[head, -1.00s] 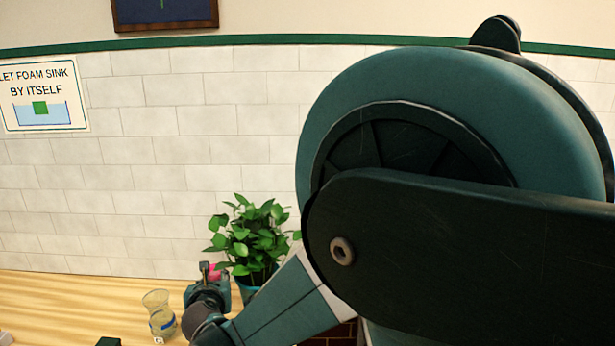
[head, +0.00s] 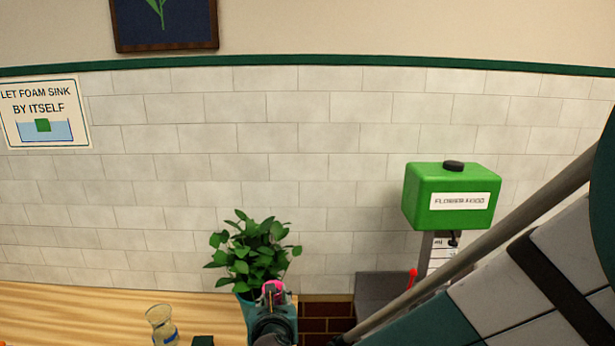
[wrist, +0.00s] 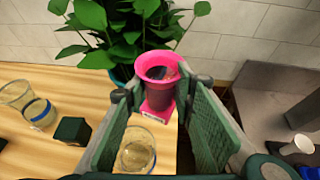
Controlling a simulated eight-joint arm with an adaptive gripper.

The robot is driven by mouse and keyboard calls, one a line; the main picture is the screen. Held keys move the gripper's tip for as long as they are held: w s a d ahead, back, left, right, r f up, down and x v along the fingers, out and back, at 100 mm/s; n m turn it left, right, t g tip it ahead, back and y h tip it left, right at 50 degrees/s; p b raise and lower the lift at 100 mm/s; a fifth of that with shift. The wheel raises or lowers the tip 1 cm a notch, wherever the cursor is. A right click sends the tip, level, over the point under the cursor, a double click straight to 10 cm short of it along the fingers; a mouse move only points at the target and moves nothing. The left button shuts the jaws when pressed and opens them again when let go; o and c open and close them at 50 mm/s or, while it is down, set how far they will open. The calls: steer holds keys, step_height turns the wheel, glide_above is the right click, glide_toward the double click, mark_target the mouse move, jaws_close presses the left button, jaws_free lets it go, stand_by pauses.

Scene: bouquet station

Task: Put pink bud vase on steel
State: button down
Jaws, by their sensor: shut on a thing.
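The pink bud vase (wrist: 158,100) is upright between the fingers of my gripper (wrist: 155,92) in the wrist view, its flared mouth facing up. My gripper is shut on it, above the wooden counter (wrist: 60,80). In the head view my gripper (head: 272,300) is in front of the potted plant, and only a little pink of the vase (head: 273,287) shows. The grey steel surface (wrist: 264,95) lies to the right of the vase in the wrist view. In the head view part of the steel (head: 380,288) shows right of a brick strip.
A leafy plant (head: 255,250) stands behind my gripper. A glass (head: 161,325) and a dark green block (wrist: 73,130) are at left; another glass (wrist: 137,150) is below my fingers. A white cup (wrist: 298,145) is on the steel. A green flower food dispenser (head: 450,195) stands behind it.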

steer(key=w+d+f+m+h, duration=0.1)
steer(key=w+d, duration=0.4)
steer(key=d, duration=0.5)
steer(key=w+d+f+m+h, duration=0.2)
steer(key=w+d, duration=0.3)
steer(key=d, duration=0.6)
steer(key=w+d+f+m+h+b, duration=0.1)
steer(key=w+d, duration=0.4)
steer(key=d, duration=0.5)
steer(key=shift+w+d+f+m+g+h, duration=0.2)
steer(key=shift+w+f+m+g+h, duration=0.15)
steer(key=shift+h, duration=0.35)
steer(key=shift+f, duration=0.1)
step_height(320, 180, down, 5)
steer(key=b, duration=0.5)
steer(key=shift+w, duration=0.1)
